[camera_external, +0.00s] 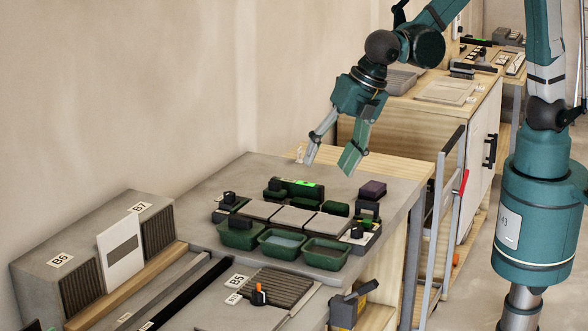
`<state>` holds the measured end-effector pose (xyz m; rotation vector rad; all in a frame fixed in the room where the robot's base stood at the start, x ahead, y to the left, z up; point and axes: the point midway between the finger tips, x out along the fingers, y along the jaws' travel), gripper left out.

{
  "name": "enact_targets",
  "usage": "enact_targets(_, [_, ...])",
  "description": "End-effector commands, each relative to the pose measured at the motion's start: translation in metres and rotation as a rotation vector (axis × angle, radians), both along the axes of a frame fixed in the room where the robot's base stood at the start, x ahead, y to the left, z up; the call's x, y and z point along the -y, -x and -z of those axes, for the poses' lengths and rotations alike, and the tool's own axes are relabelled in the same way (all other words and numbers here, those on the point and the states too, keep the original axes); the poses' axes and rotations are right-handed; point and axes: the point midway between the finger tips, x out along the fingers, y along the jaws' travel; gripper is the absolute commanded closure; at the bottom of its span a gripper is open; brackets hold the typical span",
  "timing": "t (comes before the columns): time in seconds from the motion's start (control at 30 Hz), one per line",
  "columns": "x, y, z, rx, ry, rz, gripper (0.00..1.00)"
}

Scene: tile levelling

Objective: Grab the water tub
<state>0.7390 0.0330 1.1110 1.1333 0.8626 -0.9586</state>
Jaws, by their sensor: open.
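Three small dark green tubs stand in a row at the front of the grey worktop (225,185). The middle tub (283,244) has a pale bluish surface inside that looks like water. The left tub (240,234) and the right tub (326,253) look darker green inside; their contents are hard to tell. My gripper (331,165) is open and empty, fingers pointing down, above the back of the worktop. It is behind and above the tubs, apart from them.
Several grey tiles (295,217) lie just behind the tubs. A green level (297,188) with a bright strip and a dark purple block (372,190) are behind them. A grey box (92,255) marked B6 and B7 stands at left. The worktop's back left is clear.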

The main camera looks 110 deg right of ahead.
Motion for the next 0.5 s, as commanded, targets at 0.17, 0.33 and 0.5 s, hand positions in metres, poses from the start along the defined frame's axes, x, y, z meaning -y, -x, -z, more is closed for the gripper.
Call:
enact_targets(0.17, [-0.006,-0.024,0.019,-0.041,0.064,-0.117,0.41])
enact_targets(0.33, [-0.012,-0.044,0.040,-0.082,0.123,-0.230,0.41])
enact_targets(0.5, [-0.018,-0.063,0.063,-0.126,0.181,-0.342,0.41])
